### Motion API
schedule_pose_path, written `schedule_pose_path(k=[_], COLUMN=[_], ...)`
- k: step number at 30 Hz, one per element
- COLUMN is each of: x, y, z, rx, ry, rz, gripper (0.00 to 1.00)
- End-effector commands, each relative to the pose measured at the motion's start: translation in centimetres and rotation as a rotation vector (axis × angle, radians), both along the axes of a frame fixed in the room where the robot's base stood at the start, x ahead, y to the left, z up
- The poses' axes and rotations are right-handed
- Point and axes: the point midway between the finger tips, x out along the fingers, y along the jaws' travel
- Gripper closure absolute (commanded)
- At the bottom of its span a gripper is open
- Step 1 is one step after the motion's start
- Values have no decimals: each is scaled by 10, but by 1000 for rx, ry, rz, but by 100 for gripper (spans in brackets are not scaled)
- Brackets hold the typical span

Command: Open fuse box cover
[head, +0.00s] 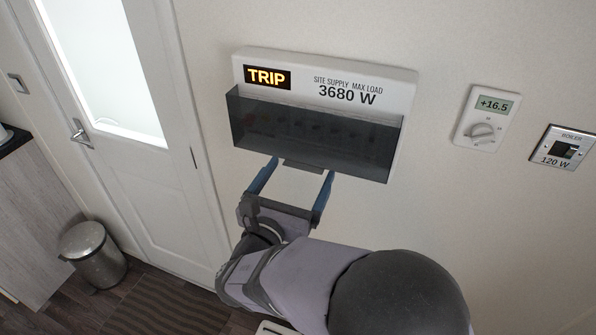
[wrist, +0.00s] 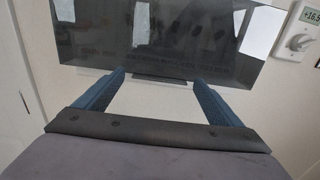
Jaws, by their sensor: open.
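The white fuse box (head: 399,85) is on the wall. Its display reads TRIP, and its print reads SITE SUPPLY MAX LOAD 3680 W. The dark see-through cover (head: 310,135) is down over its lower part, with dim shapes behind it. A small dark tab (head: 303,166) sticks out at the cover's lower edge. My gripper (head: 302,168) is open just below the cover, with one blue finger on each side of the tab. In the wrist view the cover (wrist: 165,45) is ahead, and the tab (wrist: 158,80) lies between and beyond the fingertips. I cannot tell whether a finger touches it.
To the right are a thermostat (head: 483,118) reading +16.5 and a boiler switch (head: 562,147) marked 120 W. A white door (head: 150,170) with a metal handle is at left. A metal bin (head: 92,253) stands on the floor. The wall below the box is bare.

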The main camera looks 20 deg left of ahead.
Motion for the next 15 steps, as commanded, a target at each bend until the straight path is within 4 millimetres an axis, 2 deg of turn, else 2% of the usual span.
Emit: schedule_pose_path(k=[6, 7, 14, 15], x=[0, 0, 0, 0], y=[0, 0, 0, 0], z=[0, 0, 0, 0], rx=[0, 0, 0, 0], ry=[0, 0, 0, 0], rz=[0, 0, 0, 0], gripper=[11, 13, 68, 70])
